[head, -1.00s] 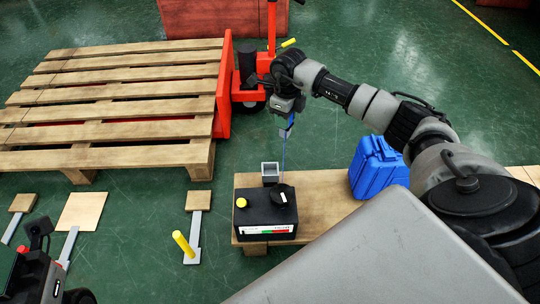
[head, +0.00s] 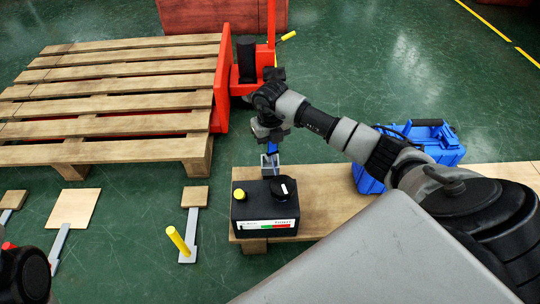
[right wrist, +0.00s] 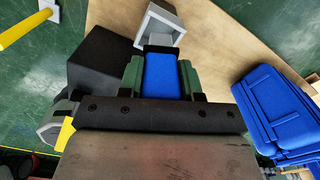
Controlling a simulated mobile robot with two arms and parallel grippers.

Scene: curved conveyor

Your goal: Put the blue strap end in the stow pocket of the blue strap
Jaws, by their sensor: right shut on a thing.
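My right gripper (head: 268,136) hangs over the plank at the back of the black box. It is shut on the blue strap end (right wrist: 160,72), which shows as a blue block between the fingers in the right wrist view. In the head view, the blue strap end (head: 271,150) points down at the small grey stow pocket (head: 270,172), just above or at its mouth; I cannot tell whether it has entered. The square grey pocket (right wrist: 158,27) is just beyond the fingertips in the right wrist view. No fingers of my left gripper show.
The black box (head: 250,206) with a yellow cap and black knob stands on the wooden plank (head: 325,190) in front of the pocket. A blue case (head: 440,145) lies to the right. A pallet (head: 110,125) and a red pallet jack (head: 222,90) stand behind left.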

